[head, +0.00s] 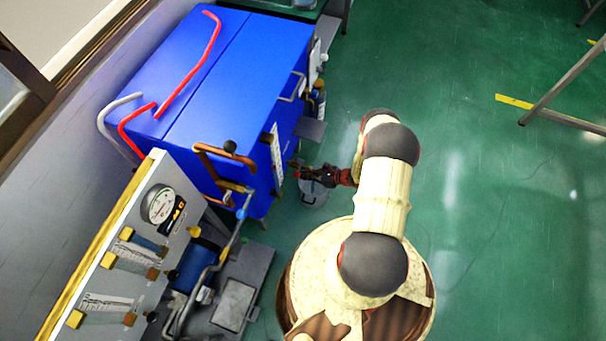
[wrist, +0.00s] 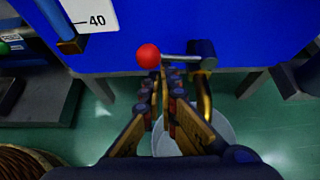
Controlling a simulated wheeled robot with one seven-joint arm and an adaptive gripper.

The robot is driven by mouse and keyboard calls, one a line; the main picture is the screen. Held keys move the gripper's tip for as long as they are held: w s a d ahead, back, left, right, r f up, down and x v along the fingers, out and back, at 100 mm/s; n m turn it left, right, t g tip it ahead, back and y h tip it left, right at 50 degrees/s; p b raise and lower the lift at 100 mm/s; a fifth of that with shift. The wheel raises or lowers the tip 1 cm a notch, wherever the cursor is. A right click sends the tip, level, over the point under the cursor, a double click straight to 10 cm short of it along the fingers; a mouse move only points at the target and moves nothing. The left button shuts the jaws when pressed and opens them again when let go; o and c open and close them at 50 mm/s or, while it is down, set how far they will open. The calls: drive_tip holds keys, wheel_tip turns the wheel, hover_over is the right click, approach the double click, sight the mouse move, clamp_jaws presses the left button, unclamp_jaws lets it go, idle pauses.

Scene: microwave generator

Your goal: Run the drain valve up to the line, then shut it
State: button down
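The drain valve is a brass pipe (wrist: 205,95) with a grey lever (wrist: 180,59) ending in a red ball knob (wrist: 148,56), under the front of the blue cabinet (wrist: 240,20). The lever lies level across the wrist view. My gripper (wrist: 161,74) points at the lever, its fingertips a narrow gap apart, just below the knob in the picture. I cannot tell whether they touch the lever. In the head view my gripper (head: 298,170) is beside the cabinet's lower front. A clear bucket (wrist: 222,133) stands on the floor below, partly hidden by the fingers. Its line and any liquid are not readable.
A white scale (wrist: 96,17) marked 40 is on the cabinet front, beside a tube. A gauge panel (head: 162,205) and a grey plinth with pipes (head: 235,300) stand at lower left. A small grey shelf (head: 311,129) juts out above my gripper. The green floor (head: 480,180) is open to the right.

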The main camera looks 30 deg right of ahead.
drive_tip(key=shift+r, duration=1.05)
